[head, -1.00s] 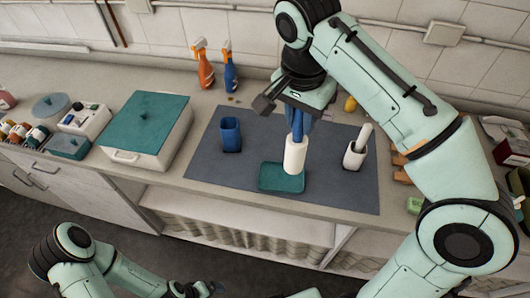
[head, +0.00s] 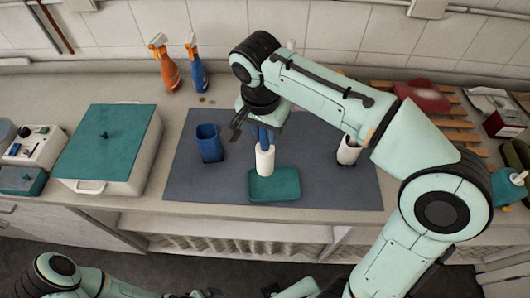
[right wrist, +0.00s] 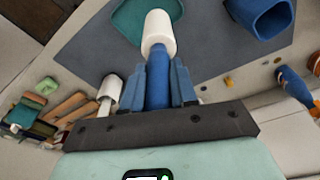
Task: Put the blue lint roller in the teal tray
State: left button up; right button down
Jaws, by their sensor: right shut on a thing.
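The lint roller has a white roll (head: 264,160) and a blue handle; it also shows in the right wrist view (right wrist: 158,32). My right gripper (head: 264,134) is shut on the blue handle, and its fingers flank it in the right wrist view (right wrist: 160,80). The roller hangs upright, white end down. The teal tray (head: 280,188) lies on the grey mat; the roll overlaps its back left part in the head view. I cannot tell whether they touch. My left gripper (head: 208,293) is at the bottom edge, mostly cut off; its jaws are unclear.
A blue cup (head: 209,141) stands left of the tray. A white holder (head: 348,151) stands to the right, partly behind my right arm. A white box with a teal lid (head: 108,143) is at left. Two spray bottles (head: 165,66) stand at the back.

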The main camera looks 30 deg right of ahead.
aim_at(265, 150)
notch_tip(265, 150, down, 2)
jog(key=shift+w+f, duration=0.1)
jog(key=shift+f, duration=0.15)
pick_arm(q)
jog(key=shift+s+f+b, duration=0.45)
jog(key=shift+f+b, duration=0.05)
jog(key=shift+f, duration=0.3)
pick_arm(e)
jog(key=shift+f, duration=2.2)
jog(key=shift+f, duration=0.15)
jog(key=c, duration=0.9)
grip_release()
pick_arm(q)
jog(key=shift+f, duration=0.1)
